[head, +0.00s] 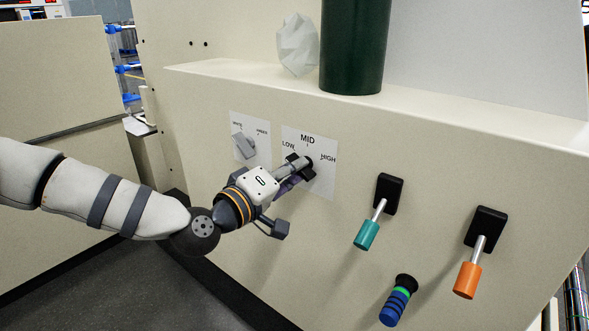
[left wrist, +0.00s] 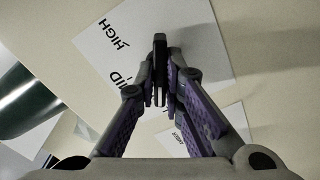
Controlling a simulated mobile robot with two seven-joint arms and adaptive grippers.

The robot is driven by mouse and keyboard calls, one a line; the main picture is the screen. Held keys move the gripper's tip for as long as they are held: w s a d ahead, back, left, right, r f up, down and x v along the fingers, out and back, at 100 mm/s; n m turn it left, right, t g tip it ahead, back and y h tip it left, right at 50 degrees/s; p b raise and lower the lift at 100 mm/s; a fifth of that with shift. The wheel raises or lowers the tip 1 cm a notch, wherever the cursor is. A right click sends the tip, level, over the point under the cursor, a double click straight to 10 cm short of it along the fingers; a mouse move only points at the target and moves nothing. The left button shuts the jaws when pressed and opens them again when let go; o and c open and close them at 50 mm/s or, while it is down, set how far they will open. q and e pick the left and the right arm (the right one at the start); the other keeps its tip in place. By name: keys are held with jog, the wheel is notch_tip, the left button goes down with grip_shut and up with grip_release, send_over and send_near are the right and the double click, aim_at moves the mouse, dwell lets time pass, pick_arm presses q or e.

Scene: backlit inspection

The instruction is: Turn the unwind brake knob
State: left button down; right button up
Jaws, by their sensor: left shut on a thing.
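The brake knob (head: 309,163) is a small black knob on a white plate (head: 322,184) marked LOW, MID and HIGH, on the sloping cream panel. My left gripper (head: 298,168) reaches in from the left and is shut on the knob, covering much of it. In the left wrist view the black knob (left wrist: 160,48) stands between the purple-padded fingers of my left gripper (left wrist: 161,85), with the plate behind it. I cannot tell which mark the knob points to. My right gripper is not in view.
A grey selector switch (head: 243,146) sits on a smaller plate left of the knob. A teal-handled lever (head: 368,234), an orange-handled lever (head: 468,279) and a blue ringed knob (head: 395,305) stick out to the right. A dark green cylinder (head: 354,45) and a pale faceted lump (head: 298,46) stand on the ledge above.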

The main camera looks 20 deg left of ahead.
pick_arm(q)
jog(key=c, duration=1.7)
grip_release()
jog(key=v, duration=1.2)
